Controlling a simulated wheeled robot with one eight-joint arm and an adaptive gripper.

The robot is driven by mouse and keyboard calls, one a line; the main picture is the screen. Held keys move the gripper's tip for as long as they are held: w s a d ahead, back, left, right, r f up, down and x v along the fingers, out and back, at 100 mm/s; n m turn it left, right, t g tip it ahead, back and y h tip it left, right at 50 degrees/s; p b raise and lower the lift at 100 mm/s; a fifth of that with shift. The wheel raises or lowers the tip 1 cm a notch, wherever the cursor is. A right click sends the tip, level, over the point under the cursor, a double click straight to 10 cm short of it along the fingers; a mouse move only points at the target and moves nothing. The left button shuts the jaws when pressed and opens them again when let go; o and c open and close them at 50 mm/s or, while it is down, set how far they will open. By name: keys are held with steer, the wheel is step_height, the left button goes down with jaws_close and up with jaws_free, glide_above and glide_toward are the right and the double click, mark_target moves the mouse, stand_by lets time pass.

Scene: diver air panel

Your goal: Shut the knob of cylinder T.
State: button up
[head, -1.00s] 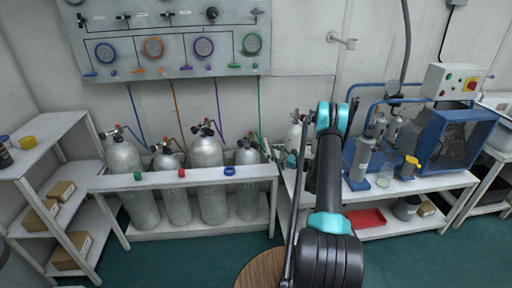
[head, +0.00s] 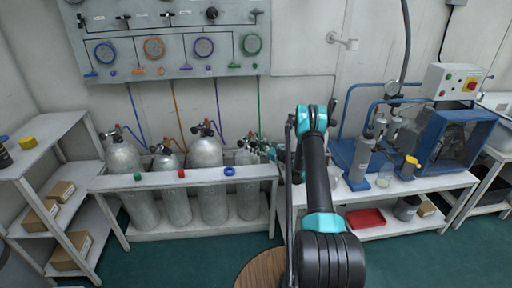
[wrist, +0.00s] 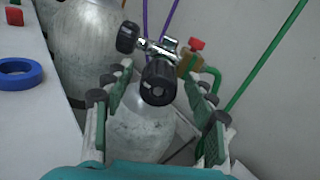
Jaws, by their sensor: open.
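The rightmost cylinder (head: 248,204) stands in the rack; I cannot read a letter T on it. In the wrist view this grey cylinder (wrist: 137,132) stands upright with a metal valve (wrist: 158,47) on top. A black knob (wrist: 158,82) faces the camera, and another black knob (wrist: 127,37) sticks out to the left. My gripper (wrist: 150,90) is open, its fingers on either side of the cylinder top, with the facing knob between them and a gap visible on both sides. In the head view my gripper (head: 268,150) is at this cylinder's top, small and partly hiding it.
Several other cylinders (head: 207,152) stand to the left behind a white rail shelf holding a blue ring (head: 230,171). A red-topped brass fitting (wrist: 194,50) and green hose lie close right of the valve. A bench with a blue compressor (head: 455,140) stands right.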

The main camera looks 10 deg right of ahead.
steer(key=c, duration=1.2)
steer(key=shift+o, duration=0.2)
